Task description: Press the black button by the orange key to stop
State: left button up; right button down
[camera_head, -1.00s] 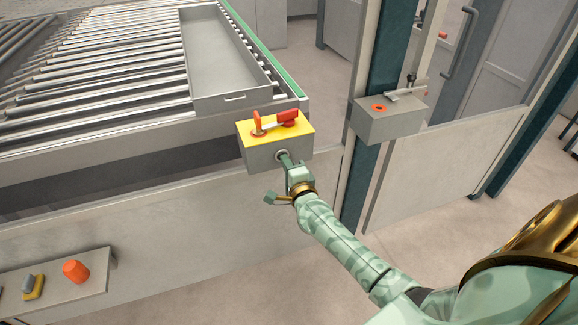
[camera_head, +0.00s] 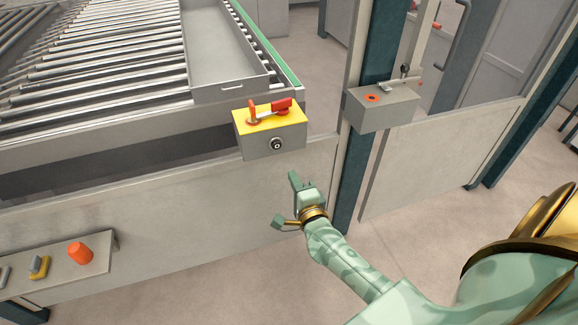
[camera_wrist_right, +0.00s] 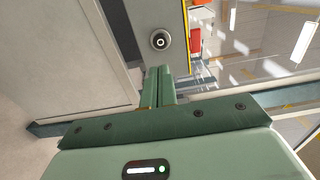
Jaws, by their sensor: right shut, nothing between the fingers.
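The black button (camera_head: 276,144) is a small round button in a metal ring. It sits on the front face of a grey box with a yellow top (camera_head: 297,123). The orange key (camera_head: 270,112) lies on that yellow top, with a red handle at its right. In the right wrist view the button (camera_wrist_right: 159,40) shows just beyond the fingertips. My right gripper (camera_head: 294,178) is shut and empty, below and slightly right of the button, apart from it. Its closed fingers (camera_wrist_right: 159,72) point toward the box. My left gripper is not in view.
A roller table with a grey tray (camera_head: 232,90) stands behind the box. To the right, a grey box with an orange ring (camera_head: 385,115) is fixed by a dark teal post (camera_head: 374,60). A panel with an orange knob (camera_head: 80,253) is at lower left. Floor is open at the bottom.

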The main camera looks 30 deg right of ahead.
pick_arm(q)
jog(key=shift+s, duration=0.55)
pick_arm(e)
jog(key=shift+v, duration=1)
jog(key=shift+a, duration=0.1)
